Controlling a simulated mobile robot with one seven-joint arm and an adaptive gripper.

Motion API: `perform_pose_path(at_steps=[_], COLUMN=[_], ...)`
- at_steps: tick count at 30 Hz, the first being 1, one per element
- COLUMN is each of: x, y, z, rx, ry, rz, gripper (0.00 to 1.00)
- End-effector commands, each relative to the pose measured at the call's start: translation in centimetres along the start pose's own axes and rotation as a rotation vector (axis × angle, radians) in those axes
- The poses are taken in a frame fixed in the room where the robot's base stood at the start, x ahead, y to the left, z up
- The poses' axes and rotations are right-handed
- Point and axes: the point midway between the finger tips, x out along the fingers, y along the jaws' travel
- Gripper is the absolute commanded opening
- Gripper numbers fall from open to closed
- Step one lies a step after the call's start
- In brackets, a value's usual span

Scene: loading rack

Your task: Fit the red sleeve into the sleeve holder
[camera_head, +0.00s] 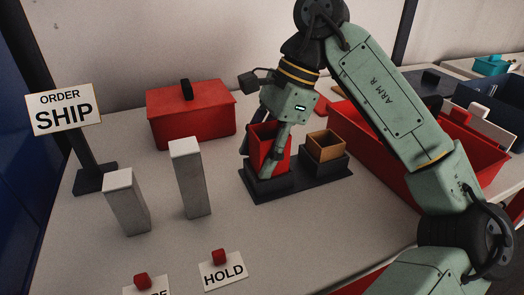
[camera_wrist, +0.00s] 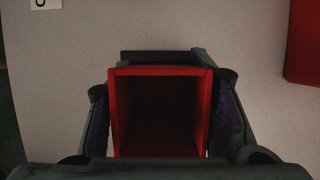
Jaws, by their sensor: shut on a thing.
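The red sleeve (camera_head: 268,143) is a square, open-topped tube. My gripper (camera_head: 262,158) is shut on it, with one finger on each side. In the wrist view, the sleeve (camera_wrist: 160,153) stands between the two fingers with its dark hollow facing me. The sleeve holder (camera_head: 308,185) is a dark base with two raised sockets. The sleeve is upright at the left socket, and its lower end appears to be in it. The fingers hide part of that end, so I cannot tell how deep it sits. An orange-brown sleeve (camera_head: 325,139) stands in the right socket.
A red lidded box (camera_head: 190,115) stands behind left. Two grey posts (camera_head: 190,180) (camera_head: 127,205) and a SHIP sign (camera_head: 64,110) are at left. A long red bin (camera_head: 385,160) lies right, behind my arm. HOLD card (camera_head: 223,272) is in front; table before the holder is clear.

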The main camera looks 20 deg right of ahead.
Motion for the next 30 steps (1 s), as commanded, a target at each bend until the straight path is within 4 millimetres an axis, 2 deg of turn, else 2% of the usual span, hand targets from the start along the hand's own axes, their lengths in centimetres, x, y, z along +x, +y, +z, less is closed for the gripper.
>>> perform_pose_path(at_steps=[1,11,19,23,30], x=[0.8,0.7,0.4,-0.8,-4.6], y=[0.2,0.2,0.1,0.1,0.1], z=[-0.3,-0.4,-0.3,-0.3,-0.3], rx=[0.002,0.004,0.004,0.006,0.008], ry=[0.006,0.007,0.005,0.007,0.009], rz=[0.024,0.021,0.016,0.014,0.015], gripper=[0.48,0.69,0.69,0.69,0.69])
